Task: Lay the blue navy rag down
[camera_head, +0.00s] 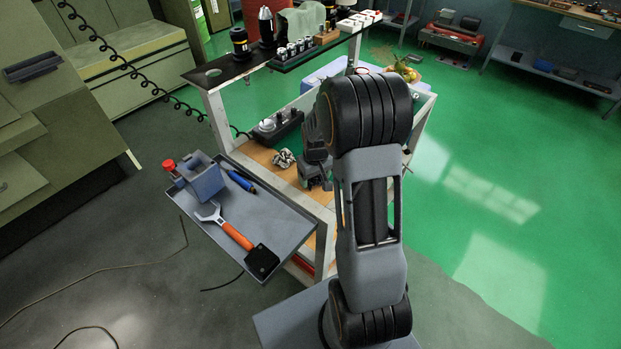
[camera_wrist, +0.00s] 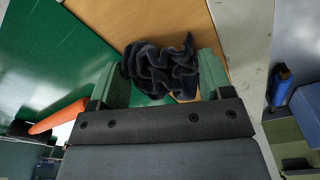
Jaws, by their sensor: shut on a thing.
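The blue navy rag (camera_wrist: 160,65) is a dark, crumpled bundle in the wrist view. My gripper (camera_wrist: 165,76) is shut on it, with a green-grey finger on either side of the folds. Behind the rag show a wooden surface (camera_wrist: 130,18) and a green area. I cannot tell how high the rag is above them. In the head view my own arm covers most of the gripper, and I cannot make out the navy rag there.
A grey side tray (camera_head: 262,212) holds a blue-grey box (camera_head: 207,180), an orange-handled wrench (camera_head: 235,234) and a blue tool (camera_head: 242,181). The cart's upper shelf (camera_head: 222,73) carries several items.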

